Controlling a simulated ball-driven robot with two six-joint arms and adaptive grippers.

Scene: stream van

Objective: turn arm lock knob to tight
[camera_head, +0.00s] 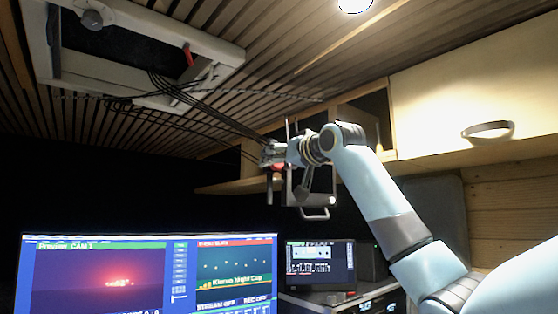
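My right arm comes in from the right, and its gripper (270,160) is up in the middle of the view, small and partly turned away. A small red part (277,168) shows right at the gripper; I cannot tell whether it is held or behind it. Whether the fingers are apart is too small to tell. A grey bracket with a handle (316,211) hangs just beside and below my wrist. I cannot clearly identify the arm lock knob; a round dark knob (92,19) sits on the ceiling frame at upper left. My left gripper is not in view.
A pale ceiling frame (215,57) with a red part (188,57) trails black cables towards my gripper. A large monitor (148,275) and a smaller screen (320,265) stand below. A cream cabinet (470,95) with a handle is at right. The left middle is dark.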

